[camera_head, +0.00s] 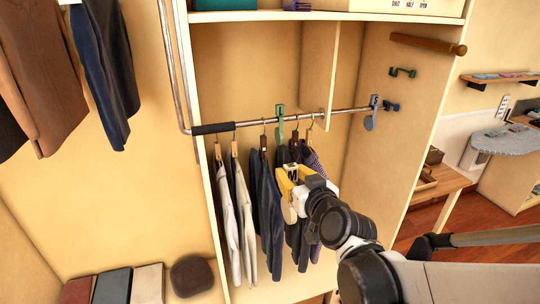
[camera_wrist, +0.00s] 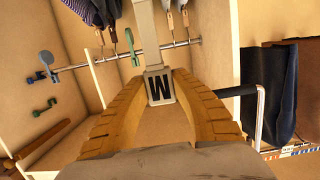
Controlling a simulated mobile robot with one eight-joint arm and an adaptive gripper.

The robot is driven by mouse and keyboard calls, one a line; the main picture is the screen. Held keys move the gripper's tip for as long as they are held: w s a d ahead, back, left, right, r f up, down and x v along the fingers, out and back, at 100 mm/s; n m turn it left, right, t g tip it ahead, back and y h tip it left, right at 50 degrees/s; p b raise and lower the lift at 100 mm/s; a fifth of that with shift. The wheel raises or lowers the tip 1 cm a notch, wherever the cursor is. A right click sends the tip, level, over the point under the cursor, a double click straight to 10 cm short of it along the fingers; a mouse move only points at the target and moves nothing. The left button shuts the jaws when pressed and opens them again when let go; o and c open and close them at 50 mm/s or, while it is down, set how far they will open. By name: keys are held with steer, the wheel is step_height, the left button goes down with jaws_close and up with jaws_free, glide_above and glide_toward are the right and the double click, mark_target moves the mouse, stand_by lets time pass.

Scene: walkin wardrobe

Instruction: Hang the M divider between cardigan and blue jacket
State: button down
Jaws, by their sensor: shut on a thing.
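My gripper (camera_head: 290,184), with yellow fingers, is shut in front of the hanging clothes, below the rail. In the wrist view its ribbed fingers close on the M divider (camera_wrist: 160,88), a pale piece with a black M and a grey stem. In the head view a pale rounded part (camera_head: 289,212) shows below the fingers. The rail (camera_head: 345,111) carries two pale garments (camera_head: 246,220), a dark navy garment (camera_head: 266,205), another dark garment and a purple patterned one. I cannot tell which is the cardigan. My gripper hides part of the right-hand clothes.
A green clip-like divider (camera_head: 280,120) hangs on the rail among the hangers. A blue one (camera_head: 372,112) is at the rail's right, where the rail is free of clothes. A vertical panel (camera_head: 318,75) stands above the rail.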

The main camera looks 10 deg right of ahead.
steer(key=r+x, duration=0.3)
steer(key=x, duration=1.2)
steer(key=w+r+x, duration=0.1)
steer(key=r+x, duration=0.1)
steer(key=x, duration=1.3)
steer(key=r+x, duration=0.3)
steer(key=x, duration=1.2)
steer(key=shift+w+r, duration=0.3)
steer(key=shift+w, duration=0.15)
steer(key=shift+w+f, duration=0.45)
steer(key=shift+f, duration=0.1)
steer(key=shift+f+b, duration=0.5)
steer(key=shift+f, duration=0.05)
steer(key=shift+s+f, duration=0.1)
steer(key=shift+f, duration=0.15)
steer(key=c, duration=1.1)
jaws_free()
